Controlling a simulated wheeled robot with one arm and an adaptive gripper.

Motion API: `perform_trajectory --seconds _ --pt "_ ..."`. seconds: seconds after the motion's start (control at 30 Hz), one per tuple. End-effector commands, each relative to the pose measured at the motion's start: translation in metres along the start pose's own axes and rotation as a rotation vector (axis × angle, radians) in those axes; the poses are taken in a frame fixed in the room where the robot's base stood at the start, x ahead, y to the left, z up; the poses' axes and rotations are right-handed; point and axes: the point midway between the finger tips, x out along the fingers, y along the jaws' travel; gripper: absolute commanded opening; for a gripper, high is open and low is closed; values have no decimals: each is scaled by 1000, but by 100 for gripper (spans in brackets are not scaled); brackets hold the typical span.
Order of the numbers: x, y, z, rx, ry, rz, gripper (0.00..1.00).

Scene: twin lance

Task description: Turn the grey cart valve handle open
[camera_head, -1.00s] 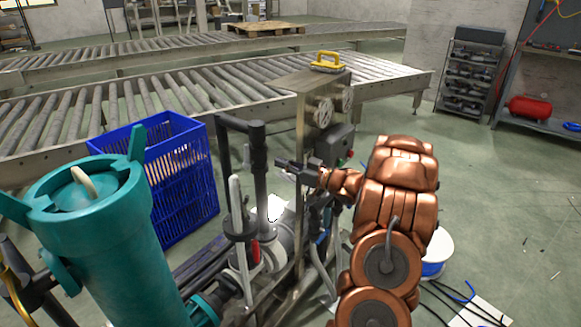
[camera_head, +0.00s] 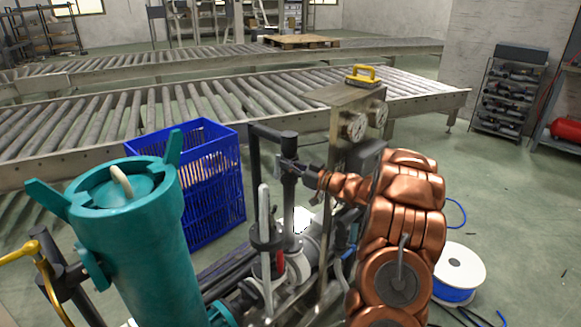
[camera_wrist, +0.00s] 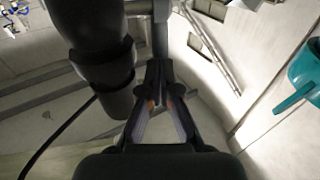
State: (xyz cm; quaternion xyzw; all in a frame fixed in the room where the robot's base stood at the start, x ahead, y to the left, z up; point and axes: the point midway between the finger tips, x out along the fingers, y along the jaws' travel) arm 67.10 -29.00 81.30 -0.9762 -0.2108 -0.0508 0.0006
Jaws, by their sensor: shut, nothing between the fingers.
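The grey valve handle (camera_head: 265,212) is a long, light grey lever standing upright on the cart's pipework, with a red piece near its foot. My gripper (camera_head: 283,163) is shut and empty. In the head view it is above and a little right of the handle's top, overlapping the dark vertical pipe (camera_head: 289,190). I cannot tell if it touches that pipe. In the wrist view my closed fingers (camera_wrist: 157,75) are beside a thick dark cylinder (camera_wrist: 95,45) at the upper left. I cannot make out the grey handle clearly in the wrist view.
A teal filter housing (camera_head: 145,235) stands left of the handle; part of it shows in the wrist view (camera_wrist: 304,72). A steel panel with gauges (camera_head: 354,126) rises behind my arm. A blue crate (camera_head: 215,185) and roller conveyor (camera_head: 200,97) are behind.

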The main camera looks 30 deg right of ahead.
Motion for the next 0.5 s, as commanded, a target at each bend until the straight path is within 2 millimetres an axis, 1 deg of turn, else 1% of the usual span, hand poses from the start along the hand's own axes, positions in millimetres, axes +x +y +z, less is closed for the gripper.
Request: perform_trajectory --seconds 0.27,0.5 --pt "0 0 -1 1 -4 0 0" --pt "7 1 -6 11 -52 -1 0"
